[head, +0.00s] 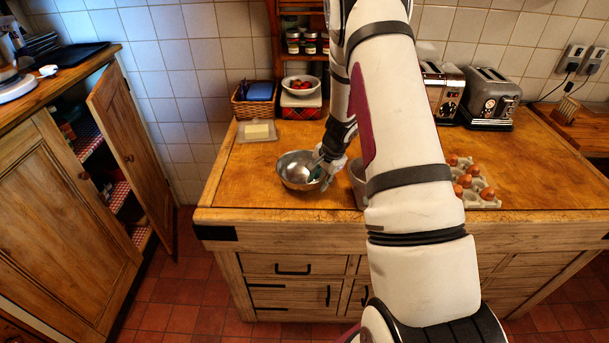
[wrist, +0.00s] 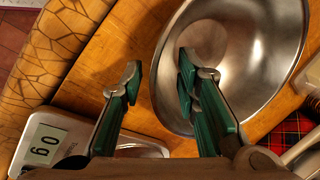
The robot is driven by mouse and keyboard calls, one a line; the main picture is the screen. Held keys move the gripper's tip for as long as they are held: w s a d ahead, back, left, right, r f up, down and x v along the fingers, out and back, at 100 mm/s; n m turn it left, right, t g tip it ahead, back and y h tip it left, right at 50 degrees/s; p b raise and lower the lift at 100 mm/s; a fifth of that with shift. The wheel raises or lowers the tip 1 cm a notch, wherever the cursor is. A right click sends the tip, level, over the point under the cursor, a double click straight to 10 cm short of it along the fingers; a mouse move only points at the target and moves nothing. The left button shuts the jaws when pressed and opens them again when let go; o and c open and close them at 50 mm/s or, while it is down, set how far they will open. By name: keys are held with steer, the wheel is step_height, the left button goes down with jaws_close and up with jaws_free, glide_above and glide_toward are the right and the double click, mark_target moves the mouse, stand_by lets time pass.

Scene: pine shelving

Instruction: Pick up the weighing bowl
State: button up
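The weighing bowl, a shiny steel bowl (head: 295,172), stands upright on the wooden worktop near its front left part. It fills the upper right of the wrist view (wrist: 262,45). My gripper (head: 321,172) is at the bowl's right side in the head view. In the wrist view my gripper (wrist: 158,75) is open, with green-padded fingers. One finger overlaps the bowl's inside and the other is outside its rim, with the near rim between them. I cannot tell whether either finger touches the bowl. Nothing is held.
A scale reading 0 g (wrist: 45,145) is close by at lower left in the wrist view. A butter dish (head: 257,131), an egg tray (head: 487,201) and toasters (head: 490,98) stand around. The worktop left of the bowl is clear.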

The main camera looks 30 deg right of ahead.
steer(key=shift+x, duration=0.85)
jaws_close()
steer(key=shift+r, duration=0.15)
